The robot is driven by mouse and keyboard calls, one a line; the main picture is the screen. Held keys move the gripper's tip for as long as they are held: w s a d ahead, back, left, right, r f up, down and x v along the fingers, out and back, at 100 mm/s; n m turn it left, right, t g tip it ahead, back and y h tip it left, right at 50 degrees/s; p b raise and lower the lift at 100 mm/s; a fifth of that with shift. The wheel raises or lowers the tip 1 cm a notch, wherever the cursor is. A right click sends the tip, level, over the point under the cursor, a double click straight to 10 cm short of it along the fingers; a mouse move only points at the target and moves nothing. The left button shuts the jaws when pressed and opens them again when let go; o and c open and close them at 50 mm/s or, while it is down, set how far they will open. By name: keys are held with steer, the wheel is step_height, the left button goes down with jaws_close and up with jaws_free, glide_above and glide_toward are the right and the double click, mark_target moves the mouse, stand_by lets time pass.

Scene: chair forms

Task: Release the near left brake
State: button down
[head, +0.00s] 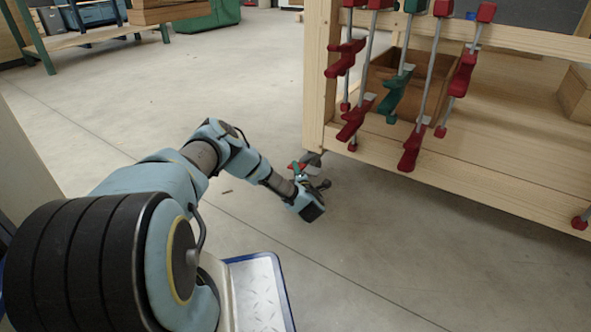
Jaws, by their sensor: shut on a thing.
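The near left caster (313,158) sits under the near left corner post of the wooden bench. A small red and green piece beside it, which looks like its brake lever (297,167), is partly hidden. My gripper (302,173) is low by the floor at this corner, with its dark wrist end just below the caster. It appears shut on the brake lever, but the fingers are very small in this view. The lever's exact angle cannot be told.
The wooden bench (376,153) has red and green clamps (411,150) hanging over its front and a wooden box (385,75) on its lower shelf. My arm reaches in from the left.

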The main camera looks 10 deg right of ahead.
steer(key=shift+s+d+r+m+t, duration=0.1)
steer(key=shift+r+m+t, duration=0.15)
steer(key=shift+m+t, duration=0.5)
steer(key=shift+s+d+r+m+t, duration=0.1)
steer(key=shift+r+m+t, duration=0.15)
steer(key=shift+m+t, duration=0.45)
steer(key=shift+a, duration=0.1)
steer(key=c, duration=0.9)
jaws_free()
steer(key=shift+w+r, duration=0.1)
steer(key=shift+r, duration=0.05)
